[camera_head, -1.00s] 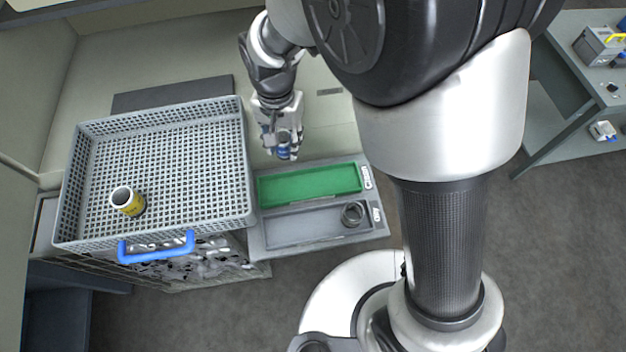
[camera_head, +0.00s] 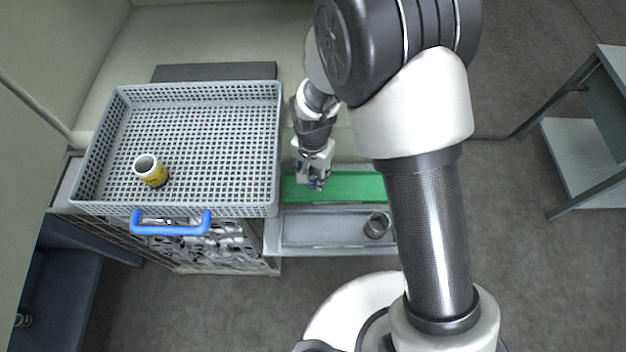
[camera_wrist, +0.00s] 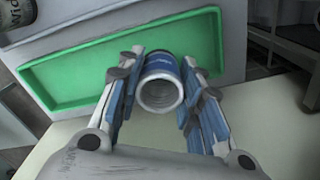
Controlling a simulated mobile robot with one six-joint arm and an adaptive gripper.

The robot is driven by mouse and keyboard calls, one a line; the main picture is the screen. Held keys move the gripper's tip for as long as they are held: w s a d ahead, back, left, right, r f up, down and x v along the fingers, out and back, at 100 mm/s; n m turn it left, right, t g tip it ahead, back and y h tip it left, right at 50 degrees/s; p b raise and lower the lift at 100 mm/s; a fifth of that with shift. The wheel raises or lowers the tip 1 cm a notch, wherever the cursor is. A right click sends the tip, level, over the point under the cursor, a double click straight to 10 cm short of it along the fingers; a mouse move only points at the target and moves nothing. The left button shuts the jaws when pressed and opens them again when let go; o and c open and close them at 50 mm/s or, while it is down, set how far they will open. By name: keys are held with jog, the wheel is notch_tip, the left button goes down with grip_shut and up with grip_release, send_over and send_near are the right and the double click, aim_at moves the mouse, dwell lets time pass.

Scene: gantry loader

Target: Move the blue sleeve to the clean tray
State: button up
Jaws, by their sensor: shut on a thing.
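The blue sleeve (camera_wrist: 160,84) is a short hollow cylinder with a pale metal inside, and it sits between the fingers in the wrist view. My gripper (camera_head: 315,183) is shut on it; the fingers (camera_wrist: 158,88) press its two sides in the wrist view. In the head view the sleeve is mostly hidden by the fingers. The clean tray (camera_head: 355,187) is the green one; its green floor also shows in the wrist view (camera_wrist: 70,78). The gripper is over the left part of this tray in the head view. I cannot tell whether the sleeve touches the tray floor.
A grey tray (camera_head: 310,231) with a dark grey ring (camera_head: 377,225) lies in front of the green one. A large grey mesh basket (camera_head: 215,150) with a blue handle (camera_head: 170,229) stands at left, holding a yellow-and-white sleeve (camera_head: 151,171). A table (camera_head: 590,185) stands at right.

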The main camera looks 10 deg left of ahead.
aim_at(313, 181)
jog(key=shift+f+b, duration=0.35)
jog(key=shift+f, duration=1.35)
jog(key=shift+f, duration=0.2)
jog(key=o, duration=0.9)
jog(key=shift+r, duration=0.15)
notch_tip(313, 181, up, 12)
jog(key=p, duration=0.3)
jog(key=shift+p, duration=0.3)
